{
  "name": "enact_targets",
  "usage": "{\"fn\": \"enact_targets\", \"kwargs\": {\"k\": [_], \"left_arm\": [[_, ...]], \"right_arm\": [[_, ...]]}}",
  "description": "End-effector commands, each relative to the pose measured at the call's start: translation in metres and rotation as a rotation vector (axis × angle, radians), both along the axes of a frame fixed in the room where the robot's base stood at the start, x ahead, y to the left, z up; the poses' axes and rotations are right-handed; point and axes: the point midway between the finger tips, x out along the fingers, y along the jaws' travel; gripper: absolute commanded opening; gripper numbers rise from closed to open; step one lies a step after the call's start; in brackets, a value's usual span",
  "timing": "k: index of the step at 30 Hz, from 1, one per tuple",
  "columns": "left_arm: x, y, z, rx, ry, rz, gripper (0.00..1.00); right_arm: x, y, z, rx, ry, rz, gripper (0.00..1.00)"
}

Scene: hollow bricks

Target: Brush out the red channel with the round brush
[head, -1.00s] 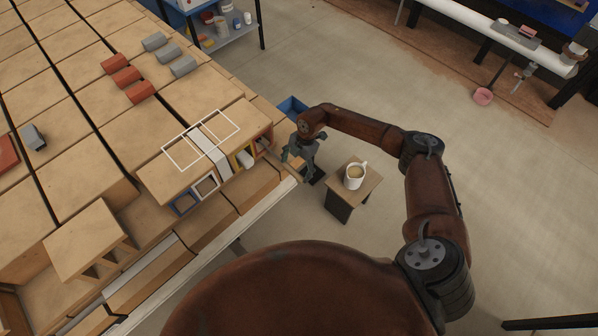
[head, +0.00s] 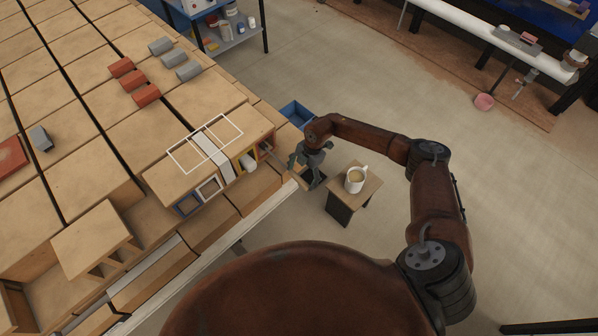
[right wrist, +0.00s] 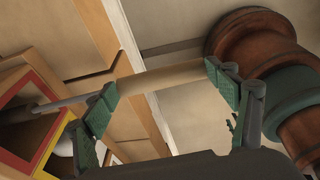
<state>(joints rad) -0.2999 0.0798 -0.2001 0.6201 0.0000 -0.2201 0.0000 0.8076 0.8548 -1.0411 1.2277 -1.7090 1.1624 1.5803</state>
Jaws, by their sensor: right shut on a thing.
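The hollow brick (head: 180,180) lies near the bench edge in the head view, with coloured frames around its openings. The red channel (head: 265,147) is at its right end, and its frame shows at the left of the right wrist view (right wrist: 18,88). My right gripper (head: 308,168) is just off that end, shut on the round brush's tan handle (right wrist: 165,76). The brush's thin metal rod (right wrist: 75,101) points left and reaches across the red-framed opening. My left gripper is out of view.
A yellow-framed channel (head: 236,167) with a white rounded thing (head: 248,162) is beside the red one. A stool (head: 345,203) with a mug (head: 356,179) stands right of my gripper. A blue bin (head: 298,113) is behind.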

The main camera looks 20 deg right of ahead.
Motion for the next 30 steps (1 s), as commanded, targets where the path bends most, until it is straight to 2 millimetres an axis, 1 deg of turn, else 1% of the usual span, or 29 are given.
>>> {"fn": "enact_targets", "kwargs": {"k": [1,21,30], "left_arm": [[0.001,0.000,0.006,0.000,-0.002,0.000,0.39],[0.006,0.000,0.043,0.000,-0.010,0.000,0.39],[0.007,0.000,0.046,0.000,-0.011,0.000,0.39]], "right_arm": [[-0.003,-0.002,0.003,0.000,0.000,0.000,0.60],[-0.045,-0.019,0.002,0.000,0.001,0.001,0.60],[-0.050,-0.021,0.000,0.000,0.000,0.001,0.60]]}}
